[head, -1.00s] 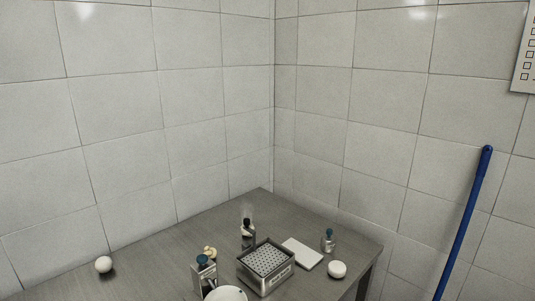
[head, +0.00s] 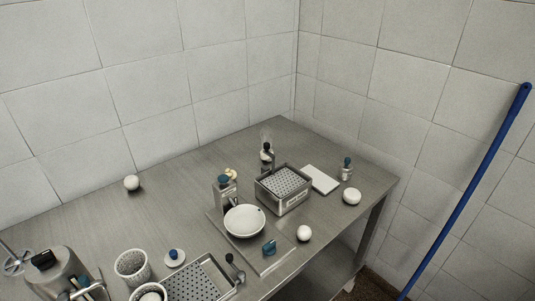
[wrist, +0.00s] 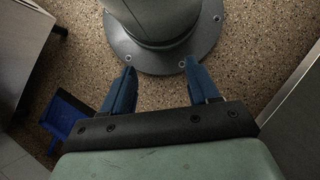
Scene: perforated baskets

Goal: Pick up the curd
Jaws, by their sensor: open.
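Several round white lumps that look like curd show in the head view. One white lump (head: 132,183) lies alone at the left back of the table, another (head: 351,197) near the right edge, and a third (head: 304,233) near the front edge. Another white lump (head: 150,297) sits at the bottom edge of the view, partly cut off. In the wrist view my gripper (wrist: 158,66) has its two blue fingers wide apart with nothing between them. It points at the floor, away from the lumps.
The steel table (head: 100,222) holds a perforated basket box (head: 283,183), a white bowl (head: 244,222), a perforated tray (head: 200,284), a white perforated cup (head: 131,266) and a metal pot (head: 68,276). A blue pole (head: 470,180) leans right. A blue dustpan (wrist: 66,117) lies on the floor.

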